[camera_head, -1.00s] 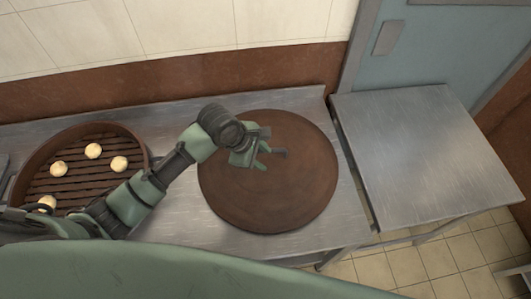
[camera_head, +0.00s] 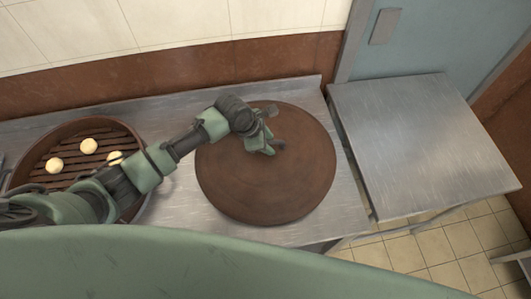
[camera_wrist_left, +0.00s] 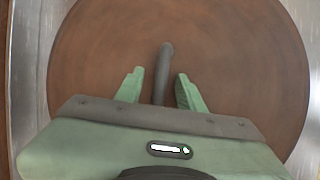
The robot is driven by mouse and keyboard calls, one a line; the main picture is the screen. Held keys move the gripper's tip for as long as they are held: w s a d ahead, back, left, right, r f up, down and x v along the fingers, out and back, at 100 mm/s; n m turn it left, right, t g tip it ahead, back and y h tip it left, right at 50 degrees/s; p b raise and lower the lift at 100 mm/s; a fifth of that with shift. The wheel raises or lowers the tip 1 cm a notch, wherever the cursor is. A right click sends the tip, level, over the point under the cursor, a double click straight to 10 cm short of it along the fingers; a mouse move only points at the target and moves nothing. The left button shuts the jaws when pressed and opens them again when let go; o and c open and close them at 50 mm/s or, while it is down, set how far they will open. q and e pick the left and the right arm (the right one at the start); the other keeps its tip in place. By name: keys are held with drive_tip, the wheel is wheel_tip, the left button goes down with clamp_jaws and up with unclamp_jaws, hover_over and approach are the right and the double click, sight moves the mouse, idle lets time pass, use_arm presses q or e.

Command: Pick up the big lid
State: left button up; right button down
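The big lid (camera_head: 285,190) is a large round brown disc lying on the steel counter, in the middle of the head view. It fills most of the left wrist view (camera_wrist_left: 240,50). A dark bar-shaped handle (camera_wrist_left: 165,62) stands out at its middle. My left gripper (camera_head: 269,138) is over the lid. In the left wrist view its two green fingers (camera_wrist_left: 158,88) are apart, one on each side of the handle, with gaps visible on both sides. Part of the handle is hidden by the gripper body. My right gripper is not in view.
A round steamer basket (camera_head: 70,137) with pale buns stands on the counter at the left, partly behind my left arm. A bare steel table (camera_head: 420,140) stands to the right, across a narrow gap. A brown-and-white wall bounds the counter's back.

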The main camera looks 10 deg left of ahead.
use_arm(q)
clamp_jaws()
idle(1.3)
drive_tip(key=shift+r, duration=0.1)
